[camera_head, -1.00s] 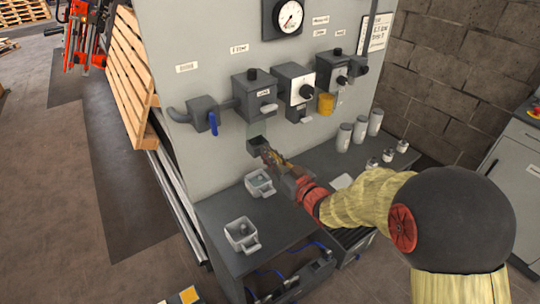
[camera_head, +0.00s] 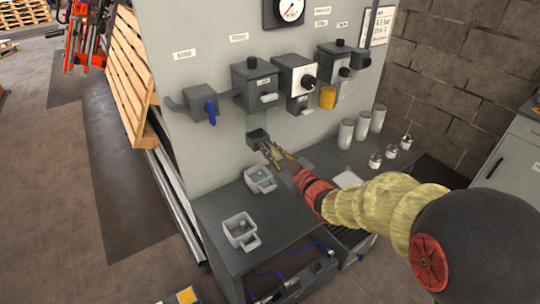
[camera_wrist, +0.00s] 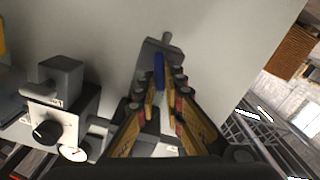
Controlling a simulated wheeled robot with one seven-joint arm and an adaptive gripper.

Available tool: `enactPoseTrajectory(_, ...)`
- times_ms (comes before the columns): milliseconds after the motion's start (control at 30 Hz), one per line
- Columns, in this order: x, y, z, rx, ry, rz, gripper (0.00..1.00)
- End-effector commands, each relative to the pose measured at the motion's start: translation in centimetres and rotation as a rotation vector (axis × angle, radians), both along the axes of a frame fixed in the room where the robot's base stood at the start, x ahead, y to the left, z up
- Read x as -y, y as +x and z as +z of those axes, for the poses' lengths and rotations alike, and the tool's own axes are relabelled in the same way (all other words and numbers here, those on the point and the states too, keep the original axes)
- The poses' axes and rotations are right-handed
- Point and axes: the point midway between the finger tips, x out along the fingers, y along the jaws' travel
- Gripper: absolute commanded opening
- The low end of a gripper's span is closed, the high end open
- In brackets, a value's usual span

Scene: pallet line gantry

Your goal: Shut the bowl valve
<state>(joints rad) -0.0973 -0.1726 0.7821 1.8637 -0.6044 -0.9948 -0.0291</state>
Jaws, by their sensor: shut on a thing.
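The bowl valve seems to be the small dark grey body (camera_head: 258,138) low on the panel, below the left-hand dark box unit. In the wrist view this grey body (camera_wrist: 152,52), with a short stub, carries a blue lever (camera_wrist: 159,72) running up and down the picture. My gripper (camera_head: 267,148) reaches it from the lower right. In the wrist view my gripper's fingertips (camera_wrist: 160,85) stand on either side of the lever, shut on it. The fingers hide the lever in the head view, and its contact with the pads is hard to see.
Another valve with a blue handle (camera_head: 211,112) hangs to the left. The box unit (camera_head: 254,82), knob unit (camera_head: 297,76) and yellow cup (camera_head: 327,97) are close by.

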Motion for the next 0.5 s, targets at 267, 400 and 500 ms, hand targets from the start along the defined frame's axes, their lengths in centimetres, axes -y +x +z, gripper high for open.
enactPoseTrajectory(267,-0.29,-0.18,-0.45,0.147,-0.217,0.0,0.0)
enactPoseTrajectory(400,-0.39,-0.26,-0.44,0.221,-0.328,0.001,0.0)
enactPoseTrajectory(500,-0.46,-0.31,-0.45,0.274,-0.406,0.001,0.0)
